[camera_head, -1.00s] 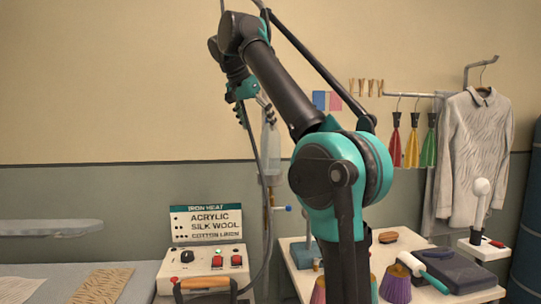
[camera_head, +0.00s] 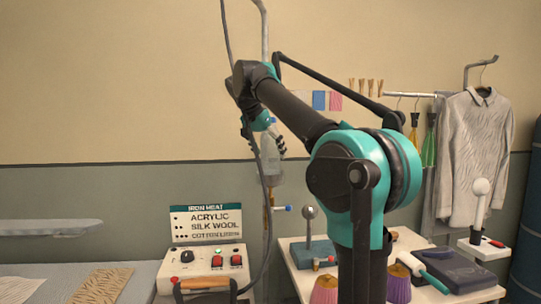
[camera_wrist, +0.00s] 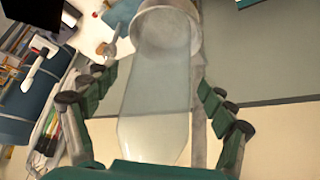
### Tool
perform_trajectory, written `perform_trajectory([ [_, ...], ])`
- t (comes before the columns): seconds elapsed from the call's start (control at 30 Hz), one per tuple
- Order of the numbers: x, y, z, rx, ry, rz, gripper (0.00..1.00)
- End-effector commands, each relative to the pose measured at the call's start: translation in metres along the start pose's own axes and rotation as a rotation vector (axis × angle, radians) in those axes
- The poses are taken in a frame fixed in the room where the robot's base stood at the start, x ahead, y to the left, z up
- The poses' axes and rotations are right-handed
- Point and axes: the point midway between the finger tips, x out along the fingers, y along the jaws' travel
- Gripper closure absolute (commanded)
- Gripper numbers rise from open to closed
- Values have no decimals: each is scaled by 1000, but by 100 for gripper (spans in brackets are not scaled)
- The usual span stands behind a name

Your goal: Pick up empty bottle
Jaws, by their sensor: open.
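My gripper (camera_wrist: 158,88) is open, with one green-padded finger on each side of the bottle. Gaps show between the pads and the bottle on both sides. In the head view my gripper (camera_head: 272,140) is at the bottle's upper part and partly covers it.
A pale round cup (camera_wrist: 167,30) is at the bottle's far end. A hose hangs close to the left. An iron heat control box (camera_head: 208,262) stands lower left. A white table (camera_head: 292,262) with brushes is lower right, and a shirt (camera_head: 478,150) hangs right.

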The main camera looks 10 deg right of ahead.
Motion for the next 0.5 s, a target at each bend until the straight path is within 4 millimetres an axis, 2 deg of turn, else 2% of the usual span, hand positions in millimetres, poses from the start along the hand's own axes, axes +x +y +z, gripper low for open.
perform_trajectory([
  [0.17,0,0,0,0,0,0,17],
  [0.5,0,0,0,-1,0,0,57],
])
